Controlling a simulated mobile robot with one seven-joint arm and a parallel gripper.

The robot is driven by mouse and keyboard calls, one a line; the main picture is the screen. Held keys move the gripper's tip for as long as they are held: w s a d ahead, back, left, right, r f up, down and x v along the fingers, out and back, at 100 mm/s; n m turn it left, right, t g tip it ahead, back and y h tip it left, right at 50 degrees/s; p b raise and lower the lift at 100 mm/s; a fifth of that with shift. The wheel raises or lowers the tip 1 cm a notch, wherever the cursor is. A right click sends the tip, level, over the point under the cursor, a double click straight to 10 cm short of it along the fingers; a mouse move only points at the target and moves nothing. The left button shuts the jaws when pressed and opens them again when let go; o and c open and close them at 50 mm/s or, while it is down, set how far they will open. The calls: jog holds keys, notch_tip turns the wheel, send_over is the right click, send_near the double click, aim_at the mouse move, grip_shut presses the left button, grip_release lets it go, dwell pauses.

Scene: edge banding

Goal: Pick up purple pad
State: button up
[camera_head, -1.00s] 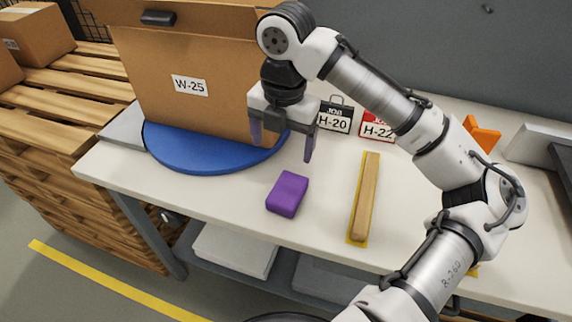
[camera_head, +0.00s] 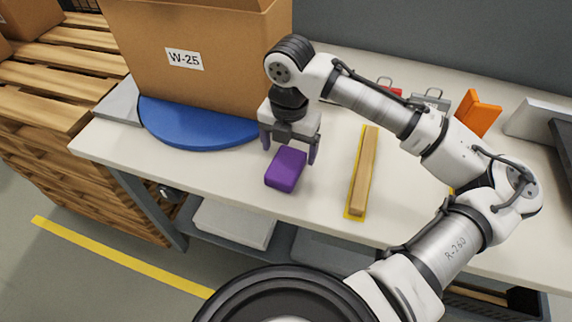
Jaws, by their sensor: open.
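The purple pad (camera_head: 286,171) is a small rounded block lying on the white worktable (camera_head: 215,176), near its front edge. My gripper (camera_head: 290,156) is open and points down at the pad, with one finger to the left and one to the right. The fingertips look close to the pad's far end. I cannot tell their exact height above the table or whether they touch the pad. Nothing shows between the fingers except the pad's upper part below them.
A wooden strip (camera_head: 364,172) on a yellow base lies right of the pad. A cardboard box (camera_head: 225,70) labelled W-25 stands on a blue round disc (camera_head: 180,133) at the back left. An orange piece (camera_head: 478,113) stands at the right. The table left of the pad is clear.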

aim_at(289, 157)
jog(key=shift+s+f, duration=0.1)
jog(key=shift+f, duration=1.65)
jog(key=c, duration=1.1)
jog(key=shift+o, duration=0.2)
jog(key=shift+r, duration=0.1)
notch_tip(289, 157, up, 20)
jog(key=shift+b, duration=0.3)
jog(key=shift+o, duration=1.4)
jog(key=shift+c, duration=1.1)
